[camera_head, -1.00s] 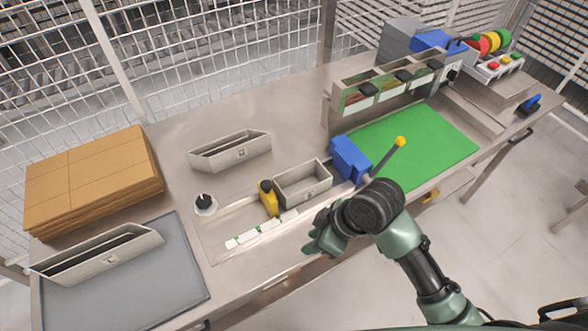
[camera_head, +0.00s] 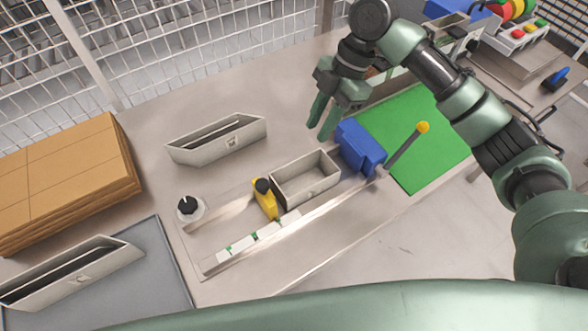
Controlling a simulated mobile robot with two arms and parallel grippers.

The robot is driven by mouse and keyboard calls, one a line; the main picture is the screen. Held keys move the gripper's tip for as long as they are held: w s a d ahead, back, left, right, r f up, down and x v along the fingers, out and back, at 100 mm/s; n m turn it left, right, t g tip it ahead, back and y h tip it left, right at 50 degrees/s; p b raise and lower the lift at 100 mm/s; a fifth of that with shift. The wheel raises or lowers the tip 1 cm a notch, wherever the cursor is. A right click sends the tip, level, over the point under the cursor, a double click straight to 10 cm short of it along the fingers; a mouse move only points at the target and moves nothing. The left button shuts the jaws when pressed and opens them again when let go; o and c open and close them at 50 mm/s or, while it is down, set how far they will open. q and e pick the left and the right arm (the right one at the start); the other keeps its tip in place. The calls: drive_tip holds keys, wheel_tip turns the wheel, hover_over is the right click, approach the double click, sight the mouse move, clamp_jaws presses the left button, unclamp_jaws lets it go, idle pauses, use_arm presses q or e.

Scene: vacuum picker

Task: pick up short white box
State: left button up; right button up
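The short white box (camera_head: 303,187), open-topped and greyish white, sits upright on the table fixture between a yellow block (camera_head: 265,199) and a blue block (camera_head: 358,148). My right gripper (camera_head: 320,131) is above and behind the box in the picture, apart from it, with its green fingers pointing down. The fingers are spread with nothing between them. My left gripper is not in view.
A longer white box (camera_head: 218,140) stands behind left, and another (camera_head: 70,276) lies on a grey mat (camera_head: 165,275). Cardboard (camera_head: 70,180) is stacked at left. A yellow-tipped lever (camera_head: 404,150) rises beside the blue block, near a green mat (camera_head: 425,150).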

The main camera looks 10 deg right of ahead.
sight(306, 156)
drive_tip(key=p+x, duration=0.1)
drive_tip(key=x, duration=0.7)
drive_tip(key=shift+d+f, duration=0.1)
drive_tip(key=shift+f, duration=0.8)
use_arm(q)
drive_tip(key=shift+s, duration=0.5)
use_arm(e)
clamp_jaws()
